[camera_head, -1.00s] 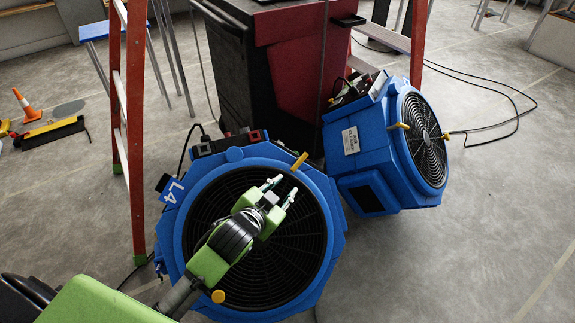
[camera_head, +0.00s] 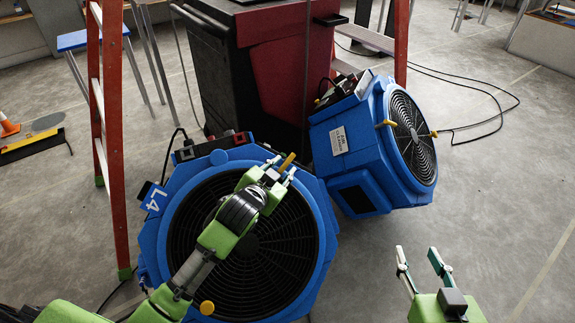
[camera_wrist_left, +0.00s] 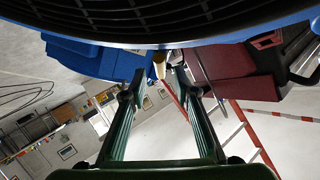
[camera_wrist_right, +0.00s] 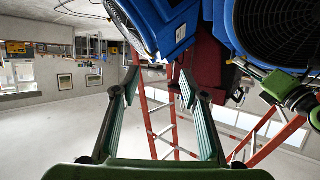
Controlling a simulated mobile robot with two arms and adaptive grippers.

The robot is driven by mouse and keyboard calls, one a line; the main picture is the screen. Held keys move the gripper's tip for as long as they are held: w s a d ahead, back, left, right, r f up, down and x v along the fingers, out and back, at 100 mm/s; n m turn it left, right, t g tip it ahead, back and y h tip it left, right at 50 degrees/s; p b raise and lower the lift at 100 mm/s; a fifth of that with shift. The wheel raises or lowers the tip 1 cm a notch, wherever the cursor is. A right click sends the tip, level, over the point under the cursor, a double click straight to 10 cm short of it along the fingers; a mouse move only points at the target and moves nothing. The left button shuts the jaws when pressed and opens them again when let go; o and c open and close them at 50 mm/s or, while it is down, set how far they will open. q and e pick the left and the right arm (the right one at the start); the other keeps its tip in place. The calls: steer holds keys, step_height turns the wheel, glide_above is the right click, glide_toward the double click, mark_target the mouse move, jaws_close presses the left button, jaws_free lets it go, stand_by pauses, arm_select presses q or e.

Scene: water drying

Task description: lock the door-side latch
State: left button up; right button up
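A blue round fan marked L4 (camera_head: 153,200) stands in the middle of the head view with a dark grille. A yellow latch (camera_head: 288,160) sits on its upper right rim, and another yellow latch (camera_head: 207,308) is at its lower edge. My left gripper (camera_head: 281,170) is open at the upper latch, in front of the grille. In the left wrist view the yellow latch (camera_wrist_left: 160,65) shows between the open fingertips; I cannot tell whether they touch it. My right gripper (camera_head: 422,258) is open and empty above the floor at lower right.
A second blue fan (camera_head: 350,150) with yellow latches stands behind to the right. A dark and red cabinet (camera_head: 275,70) is behind both fans. A red ladder leg (camera_head: 115,170) stands left of the L4 fan. Cables lie at far right. The floor (camera_head: 500,220) at right is clear.

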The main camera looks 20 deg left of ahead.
mark_target(286, 164)
arm_select(q)
steer(key=b+x, duration=0.1)
steer(key=x, duration=0.3)
steer(key=shift+w+f, duration=0.1)
steer(key=shift+w, duration=0.25)
arm_select(e)
step_height(286, 164, up, 8)
steer(key=w+a+t+y, duration=0.1)
steer(key=w+t, duration=0.1)
steer(key=t, duration=0.2)
steer(key=shift+a+r+t+y, duration=0.25)
steer(key=shift+a+t+y, duration=0.05)
arm_select(q)
steer(key=shift+f, duration=0.1)
jaws_close()
